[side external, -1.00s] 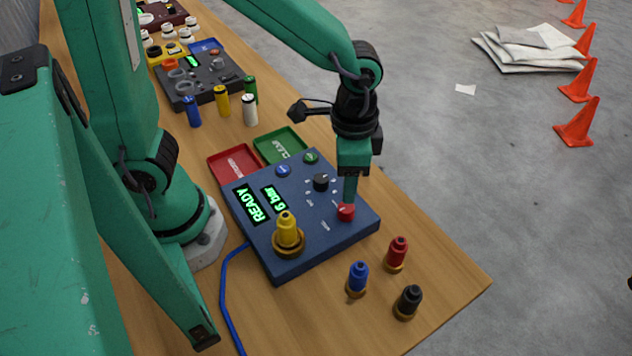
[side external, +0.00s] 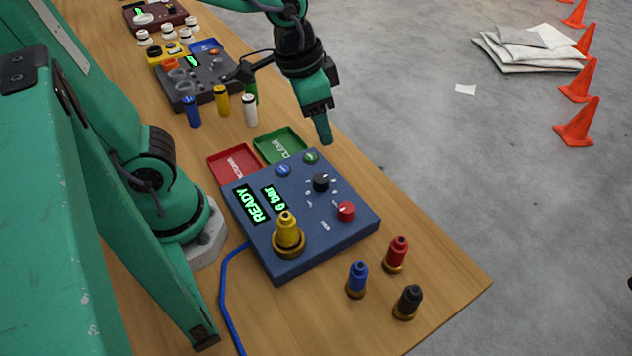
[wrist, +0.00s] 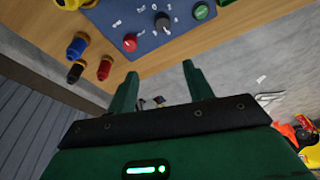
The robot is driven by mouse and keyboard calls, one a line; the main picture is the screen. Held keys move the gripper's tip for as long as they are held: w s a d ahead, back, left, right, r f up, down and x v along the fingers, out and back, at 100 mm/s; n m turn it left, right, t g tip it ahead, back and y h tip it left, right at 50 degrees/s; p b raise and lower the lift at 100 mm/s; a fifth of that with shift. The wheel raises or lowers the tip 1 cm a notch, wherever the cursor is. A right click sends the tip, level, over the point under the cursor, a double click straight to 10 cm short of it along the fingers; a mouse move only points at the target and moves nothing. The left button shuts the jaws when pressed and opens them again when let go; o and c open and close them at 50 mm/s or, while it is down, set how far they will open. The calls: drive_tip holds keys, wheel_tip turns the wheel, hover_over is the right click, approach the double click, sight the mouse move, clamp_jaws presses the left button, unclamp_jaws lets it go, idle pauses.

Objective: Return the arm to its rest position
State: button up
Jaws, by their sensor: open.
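My gripper (side external: 324,140) is in the air beyond the far right corner of the blue control box (side external: 330,238), near the table's right edge. In the wrist view my gripper (wrist: 160,80) shows two fingers apart with nothing between them. The box carries a red knob (side external: 346,211), a black knob (side external: 321,182), a blue button (side external: 283,170) and a green button (side external: 310,157). Its display (side external: 262,201) reads READY and what looks like 0 bar. A yellow fitting (side external: 288,233) stands upright on the box's near left part.
Red (side external: 396,254), blue (side external: 357,279) and black (side external: 408,301) fittings stand on the near table (side external: 440,272). Red (side external: 235,163) and green (side external: 279,146) trays lie behind the box. A grey device (side external: 200,75) and several small cylinders stand farther back. Orange cones (side external: 577,127) stand on the floor.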

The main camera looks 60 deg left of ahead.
drive_tip(key=s+a+r+n+t, duration=0.2)
drive_tip(key=s+a+r+n, duration=0.1)
drive_tip(key=a, duration=0.4)
drive_tip(key=shift+s+r+t+y, duration=0.3)
drive_tip(key=shift+s+r+t, duration=0.1)
drive_tip(key=shift+s+r, duration=0.45)
